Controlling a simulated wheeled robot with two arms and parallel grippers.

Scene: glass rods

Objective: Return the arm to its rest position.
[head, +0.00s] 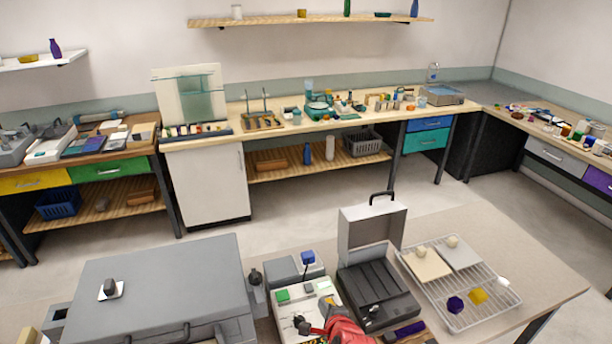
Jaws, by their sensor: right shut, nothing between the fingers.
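My right arm shows as a red link at the bottom middle, low over the near bench (545,270). My right gripper (304,326) is at its left end, dark and small, in front of a white device with green and red parts (283,296). It is shut and holds nothing. Whether it touches the device, I cannot tell. My left gripper is not in view. I cannot make out any glass rods at this size.
An open dark case (376,290) with a raised lid stands just right of the arm. A wire rack (505,299) is further right. A big grey box (165,275) fills the left. Clear floor lies behind the near bench, before a far bench (285,127) with many items.

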